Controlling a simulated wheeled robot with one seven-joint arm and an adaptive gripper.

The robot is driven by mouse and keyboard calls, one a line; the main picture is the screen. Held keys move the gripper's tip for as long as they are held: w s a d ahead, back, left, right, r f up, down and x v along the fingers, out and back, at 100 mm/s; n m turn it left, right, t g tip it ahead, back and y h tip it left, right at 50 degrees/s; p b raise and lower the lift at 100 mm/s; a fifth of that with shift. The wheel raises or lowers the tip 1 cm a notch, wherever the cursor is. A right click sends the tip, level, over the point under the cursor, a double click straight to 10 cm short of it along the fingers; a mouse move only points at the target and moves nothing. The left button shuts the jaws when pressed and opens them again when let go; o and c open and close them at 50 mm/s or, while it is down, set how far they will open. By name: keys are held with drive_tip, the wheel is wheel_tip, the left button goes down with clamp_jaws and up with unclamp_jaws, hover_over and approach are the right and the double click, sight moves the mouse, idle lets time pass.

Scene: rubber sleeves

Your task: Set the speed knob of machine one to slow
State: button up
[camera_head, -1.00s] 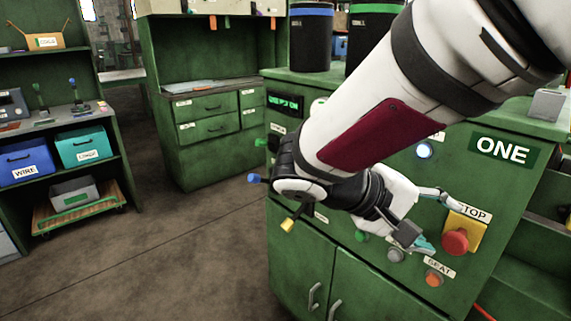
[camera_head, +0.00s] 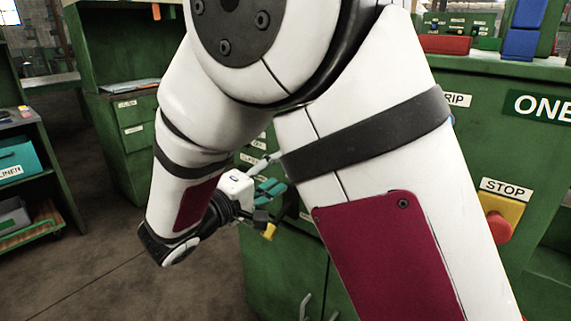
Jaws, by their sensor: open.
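Machine one is a green cabinet (camera_head: 470,130) on the right, with a partly cropped "ONE" sign (camera_head: 545,107). My arm covers most of its front panel. I cannot make out the speed knob; it may be hidden behind my arm. My gripper (camera_head: 270,178) is open at the panel's left part, its teal-padded fingers pointing right. I see nothing between the fingers, but my upper arm link covers the area just right of them. A yellow-tipped piece (camera_head: 269,231) shows just below the gripper; I cannot tell whether they touch.
A red stop button (camera_head: 499,228) on a yellow plate sits under a "STOP" label (camera_head: 506,188). Red (camera_head: 446,44) and blue (camera_head: 520,42) bins stand on top of the machine. A shelf with a teal bin (camera_head: 22,160) is at left. Floor between is clear.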

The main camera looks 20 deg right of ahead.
drive_tip(key=x, duration=0.7)
drive_tip(key=shift+d+b, duration=0.2)
drive_tip(key=shift+b, duration=0.2)
drive_tip(key=shift+c, duration=0.3)
drive_tip(key=c, duration=1.1)
